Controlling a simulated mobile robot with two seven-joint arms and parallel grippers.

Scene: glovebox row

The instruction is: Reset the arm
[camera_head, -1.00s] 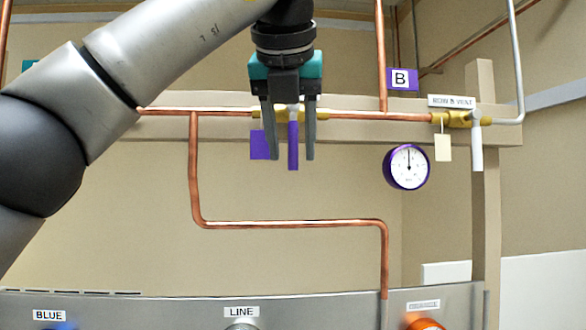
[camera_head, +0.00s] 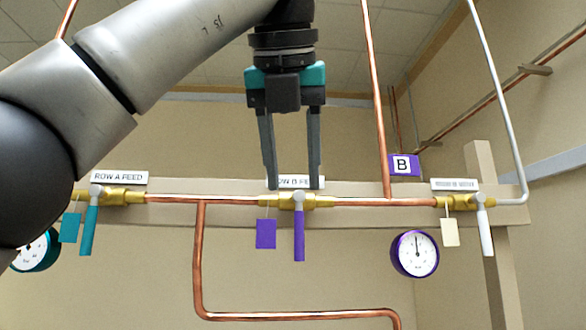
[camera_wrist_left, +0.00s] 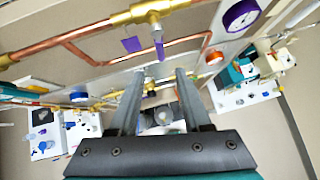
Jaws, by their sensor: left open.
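My left gripper (camera_head: 292,188) is open and empty in the head view. Its two fingers point down, with the tips just above the row B feed valve and in front of its label. That valve's purple handle (camera_head: 299,236) hangs straight down below the fingers. In the left wrist view my open fingers (camera_wrist_left: 155,75) point at the pipework, and the purple handle (camera_wrist_left: 160,48) shows beyond the tips. My left arm fills the upper left of the head view. My right gripper is not in view.
A teal handle (camera_head: 89,230) and a white handle (camera_head: 485,224) hang on the same pipe rail, left and right. Copper pipes (camera_head: 200,260) run below it. A purple-rimmed gauge (camera_head: 415,254) hangs at the right. White equipment (camera_wrist_left: 245,90) shows in the wrist view.

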